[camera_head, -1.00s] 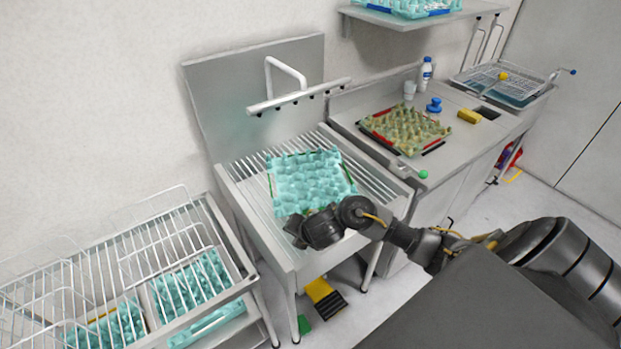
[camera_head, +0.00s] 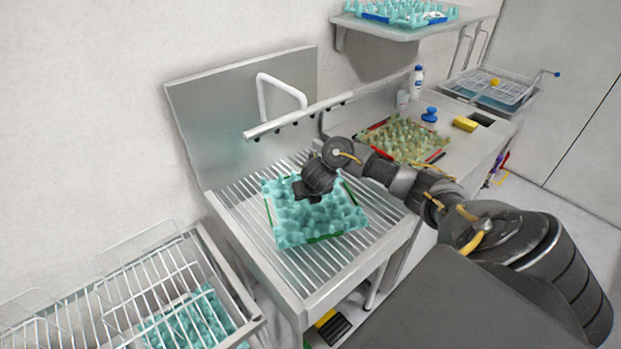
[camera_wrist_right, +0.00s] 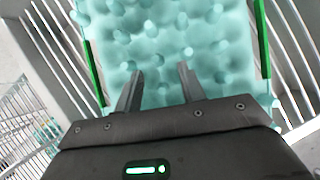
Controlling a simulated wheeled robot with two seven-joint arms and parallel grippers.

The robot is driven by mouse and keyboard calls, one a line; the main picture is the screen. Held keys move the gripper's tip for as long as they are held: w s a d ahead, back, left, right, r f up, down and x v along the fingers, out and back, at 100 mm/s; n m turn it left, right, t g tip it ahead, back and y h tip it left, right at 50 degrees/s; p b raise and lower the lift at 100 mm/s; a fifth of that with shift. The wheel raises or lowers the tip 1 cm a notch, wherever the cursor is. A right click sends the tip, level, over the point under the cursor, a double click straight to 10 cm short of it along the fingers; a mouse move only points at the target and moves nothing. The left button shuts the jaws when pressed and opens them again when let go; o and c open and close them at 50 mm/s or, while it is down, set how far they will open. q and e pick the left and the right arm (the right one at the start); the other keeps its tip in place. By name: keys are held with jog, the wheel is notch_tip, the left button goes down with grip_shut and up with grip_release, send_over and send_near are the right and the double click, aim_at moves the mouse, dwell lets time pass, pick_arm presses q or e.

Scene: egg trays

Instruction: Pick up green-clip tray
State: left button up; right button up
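The green-clip tray (camera_head: 295,232) is a teal egg tray with green strips along its edges. It lies on the slatted sink rack in the head view. In the right wrist view the tray (camera_wrist_right: 160,45) fills the upper middle, with a green clip on its left and right sides. My right gripper (camera_head: 305,192) is over the tray's upper part. Its two fingers (camera_wrist_right: 157,78) are apart with no object visible between them, pointing at the tray's pegs; whether they touch it I cannot tell. My left gripper is not in view.
A yellowish tray with red clips (camera_head: 385,140) lies on the counter to the right. A white pipe with nozzles (camera_head: 300,118) crosses behind the sink rack. A wire rack (camera_head: 110,290) with teal trays stands at lower left.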

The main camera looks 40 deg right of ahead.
jog(key=shift+w+f, duration=0.4)
jog(key=shift+f, duration=0.3)
jog(key=x, duration=0.3)
jog(key=shift+w+f, duration=0.25)
jog(key=shift+w, duration=0.05)
jog(key=shift+w+d+f, duration=0.15)
jog(key=shift+w+f, duration=0.1)
jog(key=shift+f, duration=0.15)
jog(key=shift+c, duration=0.8)
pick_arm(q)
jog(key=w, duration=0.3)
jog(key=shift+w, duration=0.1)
pick_arm(e)
grip_shut()
